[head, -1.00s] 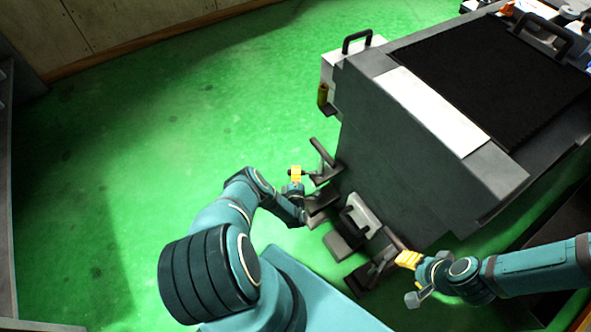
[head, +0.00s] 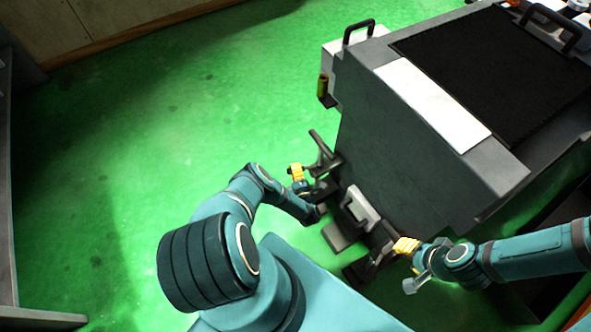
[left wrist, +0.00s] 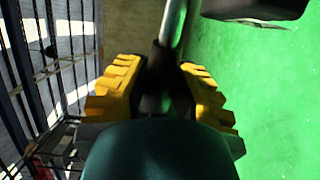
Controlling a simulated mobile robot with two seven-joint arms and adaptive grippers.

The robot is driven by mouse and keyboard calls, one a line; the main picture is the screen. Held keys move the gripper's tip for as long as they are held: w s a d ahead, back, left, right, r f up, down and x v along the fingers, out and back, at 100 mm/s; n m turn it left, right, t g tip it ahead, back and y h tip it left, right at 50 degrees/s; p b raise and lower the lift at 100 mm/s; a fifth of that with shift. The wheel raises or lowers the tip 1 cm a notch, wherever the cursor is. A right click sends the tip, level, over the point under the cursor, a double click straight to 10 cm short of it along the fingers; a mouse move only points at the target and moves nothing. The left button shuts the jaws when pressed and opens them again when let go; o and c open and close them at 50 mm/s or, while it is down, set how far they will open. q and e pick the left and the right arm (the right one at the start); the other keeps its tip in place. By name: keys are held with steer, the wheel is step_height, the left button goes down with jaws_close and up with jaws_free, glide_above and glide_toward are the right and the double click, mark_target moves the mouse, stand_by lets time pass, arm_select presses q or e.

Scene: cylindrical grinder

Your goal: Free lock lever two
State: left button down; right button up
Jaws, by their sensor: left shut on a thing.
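My left gripper (head: 298,173), with yellow finger pads, is at the low left end of the grey machine. In the left wrist view its pads (left wrist: 160,88) are shut on the dark grip of a lock lever (left wrist: 158,62), whose metal rod runs up out of the picture. In the head view the gripper mostly hides this lever. My right gripper (head: 405,246) is at the near end of the row of dark brackets; whether it is open or shut does not show. I cannot tell the levers' numbers.
The grey machine (head: 400,160) has a black top (head: 490,75) and a black handle (head: 358,30). Dark brackets (head: 375,255) and a light grey handle (head: 360,206) stick out at its near side. The green floor (head: 190,120) to the left is clear.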

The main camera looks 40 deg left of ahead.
arm_select(q)
steer(key=c, duration=0.7)
jaws_free()
steer(key=shift+c, duration=0.2)
steer(key=v, duration=0.7)
steer(key=shift+d, duration=0.2)
